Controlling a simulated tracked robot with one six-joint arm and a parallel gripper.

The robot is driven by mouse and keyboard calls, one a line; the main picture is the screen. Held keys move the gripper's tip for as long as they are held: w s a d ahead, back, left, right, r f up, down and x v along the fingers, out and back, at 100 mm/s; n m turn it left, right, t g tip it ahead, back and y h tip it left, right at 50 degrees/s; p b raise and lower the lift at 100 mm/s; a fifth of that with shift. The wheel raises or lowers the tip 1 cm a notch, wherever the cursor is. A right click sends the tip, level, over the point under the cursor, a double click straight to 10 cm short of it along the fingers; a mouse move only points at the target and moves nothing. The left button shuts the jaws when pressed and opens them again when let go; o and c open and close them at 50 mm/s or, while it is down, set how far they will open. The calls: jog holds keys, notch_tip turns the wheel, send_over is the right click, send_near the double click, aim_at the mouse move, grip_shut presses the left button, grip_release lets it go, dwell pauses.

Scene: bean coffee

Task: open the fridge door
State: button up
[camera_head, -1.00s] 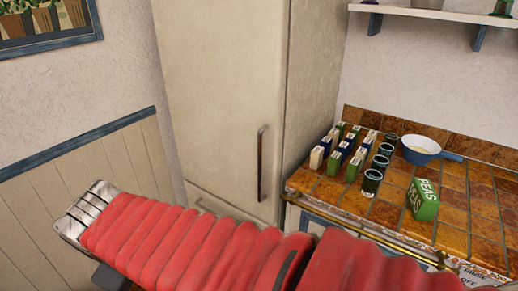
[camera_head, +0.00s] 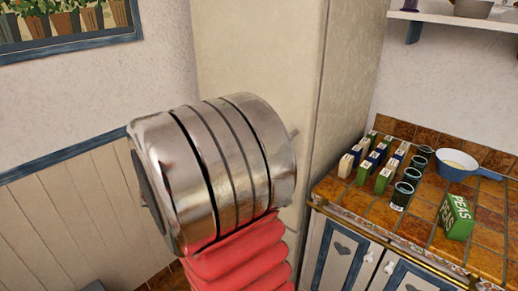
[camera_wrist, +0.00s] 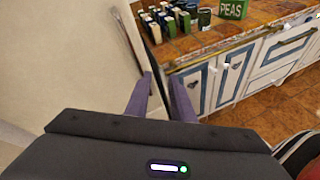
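The tall cream fridge (camera_head: 265,60) stands behind my arm in the head view, and its door looks shut. The metal tip of its handle (camera_head: 295,133) just shows beside my arm's silver joint; the rest of the handle is hidden. In the wrist view a pale fridge surface (camera_wrist: 60,50) fills the left side. My gripper (camera_wrist: 161,78) shows there as two purple fingers with a gap between them, open and with nothing seen held. In the head view the gripper is hidden behind my arm. I cannot tell how far the fingers are from the handle.
A tiled counter (camera_head: 420,228) stands right of the fridge, with several small boxes, dark green cups (camera_head: 402,195), a blue pan (camera_head: 458,165) and a green peas box (camera_head: 457,217). Cabinet doors (camera_head: 340,250) are below it. A panelled wall (camera_head: 70,220) lies to the left.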

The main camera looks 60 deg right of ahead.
jog(key=w+d+f+n+h, duration=0.1)
jog(key=w+d+n+h, duration=0.2)
jog(key=d, duration=0.6)
jog(key=shift+w+d+n+g+h, duration=0.25)
jog(key=shift+d+n+g+h, duration=0.1)
jog(key=shift+n+h, duration=0.55)
jog(key=x, duration=1.3)
jog(key=shift+s+d+f, duration=0.15)
jog(key=shift+d+f, duration=0.05)
jog(key=shift+d, duration=0.15)
jog(key=shift+c, duration=0.2)
grip_shut()
